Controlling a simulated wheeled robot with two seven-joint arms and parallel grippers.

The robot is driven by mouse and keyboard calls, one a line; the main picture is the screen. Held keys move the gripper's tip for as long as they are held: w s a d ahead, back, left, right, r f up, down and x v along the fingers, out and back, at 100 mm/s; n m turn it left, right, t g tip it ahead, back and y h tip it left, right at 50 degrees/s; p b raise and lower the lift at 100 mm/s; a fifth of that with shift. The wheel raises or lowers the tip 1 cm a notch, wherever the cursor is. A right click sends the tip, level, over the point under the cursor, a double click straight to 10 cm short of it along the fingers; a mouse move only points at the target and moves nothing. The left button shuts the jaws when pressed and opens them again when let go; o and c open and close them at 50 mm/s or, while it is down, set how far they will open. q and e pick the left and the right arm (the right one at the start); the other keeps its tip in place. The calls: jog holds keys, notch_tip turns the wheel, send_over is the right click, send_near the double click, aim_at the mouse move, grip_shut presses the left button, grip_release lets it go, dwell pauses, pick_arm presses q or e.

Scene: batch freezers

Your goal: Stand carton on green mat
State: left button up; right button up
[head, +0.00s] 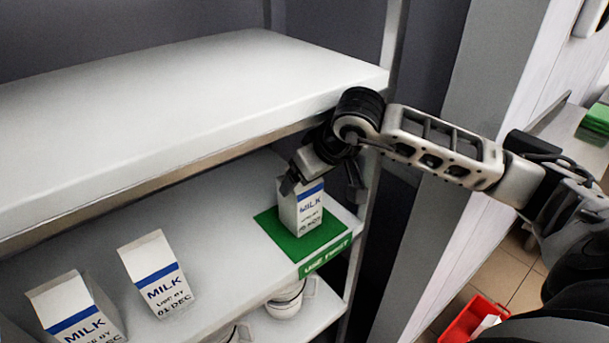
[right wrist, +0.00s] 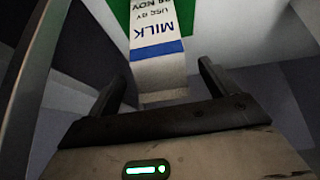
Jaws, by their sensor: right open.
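A white milk carton with a blue band (head: 302,208) stands upright on the green mat (head: 269,226) at the right end of the middle shelf. Its label appears to read NOV in the right wrist view (right wrist: 157,47), where the green mat (right wrist: 121,12) shows behind it. My right gripper (right wrist: 158,84) is open, with its fingers on either side of the carton's top and gaps beside it. In the head view the right gripper (head: 290,186) is at the carton's top. My left gripper is not in view.
Two more milk cartons stand to the left on the same shelf, the nearer (head: 157,273) marked 01 DEC and another (head: 75,310). The upper shelf (head: 190,95) hangs above. White cups (head: 287,300) sit on the lower shelf. A red bin (head: 474,318) is at lower right.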

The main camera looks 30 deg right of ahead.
jog(key=v, duration=0.3)
jog(key=shift+s+r+p, duration=0.1)
jog(key=shift+r+p, duration=0.1)
jog(key=shift+p, duration=0.15)
